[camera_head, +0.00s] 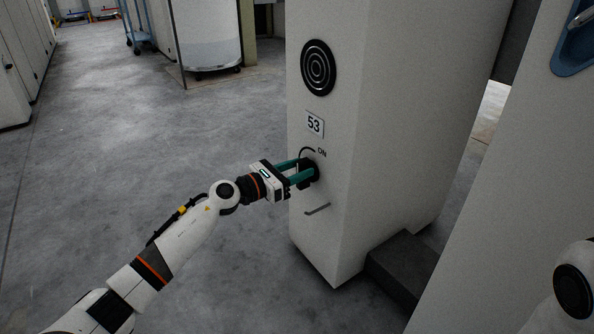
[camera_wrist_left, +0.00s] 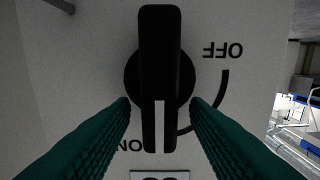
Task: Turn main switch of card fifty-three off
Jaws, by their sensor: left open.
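The main switch (camera_head: 313,172) is a black rotary knob on the front of the pale card 53 cabinet, below the number plate (camera_head: 315,124). In the left wrist view, which is upside down, its black bar handle (camera_wrist_left: 160,50) stands vertical. The white mark (camera_wrist_left: 159,125) points to the plate side, at the ON end of the curved line. OFF (camera_wrist_left: 222,50) is printed at the other end. My left gripper (camera_head: 306,170) is open, its green fingers on either side of the handle with gaps visible. The right gripper is not in view.
A round black ringed disc (camera_head: 318,68) is above the plate and a small metal handle (camera_head: 317,209) below the switch. A dark step (camera_head: 402,268) sits at the cabinet's foot. Another pale panel (camera_head: 500,210) stands close on the right. Open concrete floor lies left.

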